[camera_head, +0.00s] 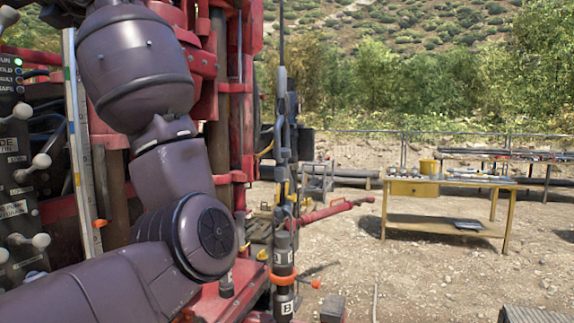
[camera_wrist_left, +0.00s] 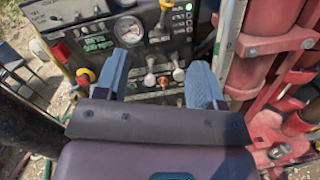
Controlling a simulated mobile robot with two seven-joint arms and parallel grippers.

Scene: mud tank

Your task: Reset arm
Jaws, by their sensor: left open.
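My left gripper (camera_wrist_left: 160,82) shows in the left wrist view with its two blue fingers apart and nothing between them. It points at a dark control panel (camera_wrist_left: 150,40) with a round gauge (camera_wrist_left: 129,29), knobs and levers. Small levers with white and orange ends (camera_wrist_left: 163,80) appear between and beyond the fingers; I cannot tell whether a finger touches any. In the head view my left arm (camera_head: 165,150) rises bent from the lower left past the top edge, and its gripper is out of frame. My right arm and gripper are in neither view.
A red drilling rig (camera_head: 245,90) stands close behind my left arm. A lever panel (camera_head: 15,190) is at the far left. A vertical tool string (camera_head: 283,255) hangs beside the rig. A yellow table (camera_head: 410,188) stands on open gravel to the right.

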